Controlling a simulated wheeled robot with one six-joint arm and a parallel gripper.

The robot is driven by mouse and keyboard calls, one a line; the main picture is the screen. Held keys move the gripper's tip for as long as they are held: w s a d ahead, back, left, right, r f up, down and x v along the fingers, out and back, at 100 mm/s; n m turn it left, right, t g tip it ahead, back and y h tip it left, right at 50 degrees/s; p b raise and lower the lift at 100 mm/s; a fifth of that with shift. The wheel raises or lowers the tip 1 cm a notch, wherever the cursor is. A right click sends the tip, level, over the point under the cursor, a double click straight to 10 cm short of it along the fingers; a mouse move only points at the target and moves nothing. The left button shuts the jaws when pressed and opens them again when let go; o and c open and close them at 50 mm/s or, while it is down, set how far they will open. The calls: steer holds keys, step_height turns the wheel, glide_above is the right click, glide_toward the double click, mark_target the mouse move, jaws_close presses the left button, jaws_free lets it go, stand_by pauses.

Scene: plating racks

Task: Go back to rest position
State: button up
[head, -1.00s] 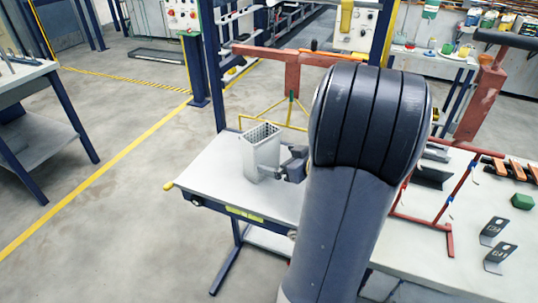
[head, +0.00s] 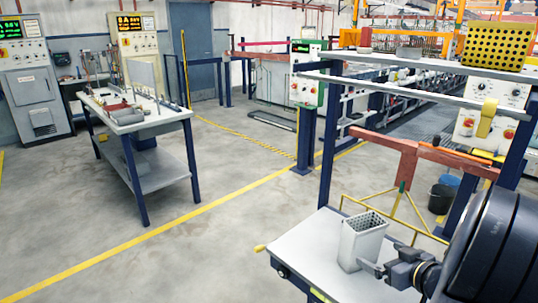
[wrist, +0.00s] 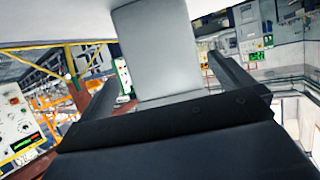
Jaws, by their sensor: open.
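My gripper (head: 374,269) is at the lower right of the head view, beside a grey box-shaped basket (head: 361,242) with a perforated top. The basket stands upright on the light grey top of a workbench (head: 318,246), near its left end. In the wrist view my gripper (wrist: 160,72) is open, with one dark finger on each side of the basket's smooth grey wall (wrist: 158,50). Gaps show between the fingers and the wall. Part of the gripper is hidden behind my arm in the head view.
A blue-framed rack (head: 328,140) and a red beam (head: 405,150) rise behind the bench. A yellow bar frame (head: 385,218) lies just behind the basket. Another worktable (head: 160,118) stands at the left. Open floor (head: 240,205) with a yellow line lies between.

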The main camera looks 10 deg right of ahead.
mark_target(367, 215)
steer(key=b+x, duration=0.1)
steer(key=x, duration=0.8)
steer(key=shift+w+a+f, duration=0.1)
steer(key=shift+w+f, duration=0.1)
steer(key=shift+w, duration=0.1)
steer(key=shift+s+r+p, duration=0.1)
steer(key=shift+r+p, duration=0.2)
steer(key=shift+r, duration=1)
steer(key=shift+f, duration=0.25)
step_height(367, 215, down, 2)
steer(key=shift+s+f+b, duration=0.1)
steer(key=shift+s+b, duration=0.1)
steer(key=shift+b, duration=0.2)
steer(key=p+v, duration=0.2)
steer(key=v, duration=1)
steer(key=b+x, duration=0.2)
steer(key=x, duration=1)
steer(key=shift+w, duration=0.15)
step_height(367, 215, up, 10)
steer(key=p, duration=0.3)
steer(key=shift+r, duration=0.25)
